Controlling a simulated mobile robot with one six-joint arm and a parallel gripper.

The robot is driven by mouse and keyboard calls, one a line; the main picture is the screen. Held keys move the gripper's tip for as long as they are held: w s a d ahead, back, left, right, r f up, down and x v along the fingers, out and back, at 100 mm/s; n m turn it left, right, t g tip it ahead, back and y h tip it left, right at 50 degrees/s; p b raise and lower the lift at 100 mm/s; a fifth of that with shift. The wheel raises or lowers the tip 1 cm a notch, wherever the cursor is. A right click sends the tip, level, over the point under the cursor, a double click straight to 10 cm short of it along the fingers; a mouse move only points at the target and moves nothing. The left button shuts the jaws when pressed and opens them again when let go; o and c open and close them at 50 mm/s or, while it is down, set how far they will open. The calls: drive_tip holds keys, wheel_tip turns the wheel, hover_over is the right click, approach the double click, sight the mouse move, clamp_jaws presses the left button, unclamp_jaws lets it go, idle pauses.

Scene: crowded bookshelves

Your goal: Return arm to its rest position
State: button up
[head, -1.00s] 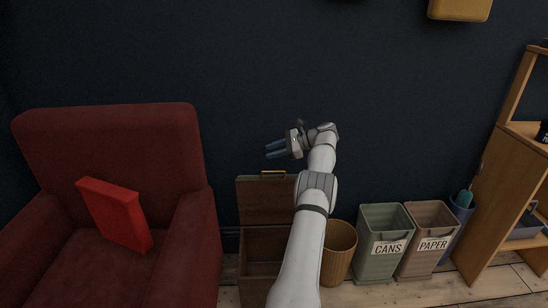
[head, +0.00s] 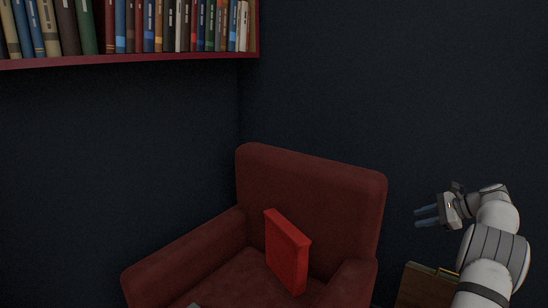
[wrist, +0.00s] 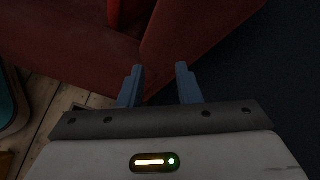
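My gripper (head: 427,216) shows at the right of the head view, held in the air to the right of the armchair and pointing left. Its two blue-grey fingers stand apart with nothing between them. In the wrist view the same open fingers (wrist: 159,85) show, with the red armchair beyond them. My arm is bent, reaching up from the lower right corner of the head view.
A dark red armchair (head: 325,190) holds a bright red book-like block (head: 287,252) leaning on its seat. A wooden box with an open lid (head: 424,287) is partly cut off below my gripper. A red shelf of books (head: 150,51) hangs at upper left.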

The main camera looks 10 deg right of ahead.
drive_tip(key=a+r+n+g+h+p, duration=0.1)
drive_tip(key=a+r+n+p, duration=0.1)
drive_tip(key=a+r, duration=0.45)
drive_tip(key=a+r+n+g+h+p, duration=0.1)
drive_tip(key=a+r+n+g+p, duration=0.2)
drive_tip(key=a, duration=0.7)
drive_tip(key=s+a+r+n+h+p, duration=0.1)
drive_tip(key=s+a+r+n+p, duration=0.1)
drive_tip(key=s+a+r, duration=0.35)
drive_tip(key=s+a+r+n+h+p, duration=0.1)
drive_tip(key=s+a+r+n+p, duration=0.15)
drive_tip(key=a, duration=0.55)
drive_tip(key=s+a+n+h+p, duration=0.1)
drive_tip(key=s+a+n, duration=0.3)
drive_tip(key=s, duration=0.4)
drive_tip(key=s+a+n+h+p, duration=0.1)
drive_tip(key=s+a+n+p, duration=0.2)
drive_tip(key=s, duration=0.6)
drive_tip(key=s+a+r+n+g+h+p, duration=0.1)
drive_tip(key=s+a+n+h+p, duration=0.1)
drive_tip(key=s+a, duration=0.4)
drive_tip(key=s+n+p, duration=0.1)
drive_tip(key=s+n, duration=0.1)
drive_tip(key=shift+s+a+n, duration=0.15)
drive_tip(key=shift+n, duration=0.2)
